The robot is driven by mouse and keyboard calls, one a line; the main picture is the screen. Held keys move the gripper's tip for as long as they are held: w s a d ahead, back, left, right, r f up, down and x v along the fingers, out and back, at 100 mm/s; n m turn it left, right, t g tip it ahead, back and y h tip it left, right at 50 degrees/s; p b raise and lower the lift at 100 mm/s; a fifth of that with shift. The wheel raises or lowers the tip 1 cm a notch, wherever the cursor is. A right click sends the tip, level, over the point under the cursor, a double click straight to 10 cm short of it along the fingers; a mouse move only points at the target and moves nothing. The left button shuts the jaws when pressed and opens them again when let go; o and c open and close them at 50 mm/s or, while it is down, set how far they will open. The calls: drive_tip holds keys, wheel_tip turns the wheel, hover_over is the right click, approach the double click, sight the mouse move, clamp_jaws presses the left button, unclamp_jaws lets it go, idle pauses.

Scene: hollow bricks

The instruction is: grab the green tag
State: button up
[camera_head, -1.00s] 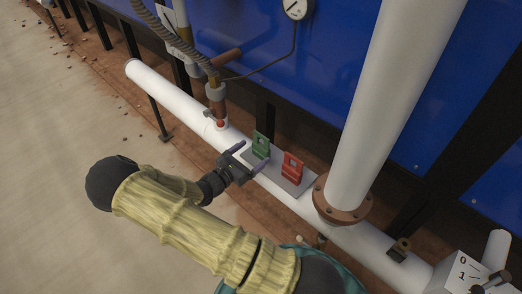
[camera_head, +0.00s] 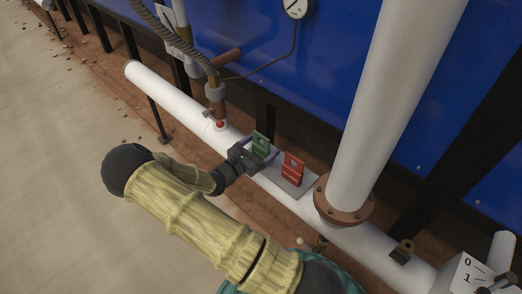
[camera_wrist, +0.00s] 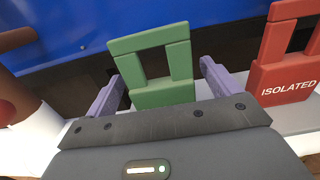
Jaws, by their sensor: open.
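The green tag (camera_head: 261,144) stands upright on a grey plate (camera_head: 286,186) on the white pipe, to the left of the red tag (camera_head: 292,170). In the wrist view the green tag (camera_wrist: 155,66) has an open frame at its top and rises between the two purple fingers. My gripper (camera_head: 260,151) is open, with one finger on each side of the green tag. I see gaps between the fingers and the tag's sides. The tag's lower edge is hidden behind my gripper's body in the wrist view.
The red tag, lettered "ISOLATED" (camera_wrist: 288,88), stands close to the right finger. A thick white vertical pipe (camera_head: 385,110) rises right of the plate. A brown valve fitting (camera_head: 215,98) stands to the left. A blue wall (camera_head: 325,75) is behind.

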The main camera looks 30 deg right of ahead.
sight(261, 135)
drive_tip(key=c, duration=1.1)
wheel_tip(261, 135, up, 10)
drive_tip(key=p, duration=0.3)
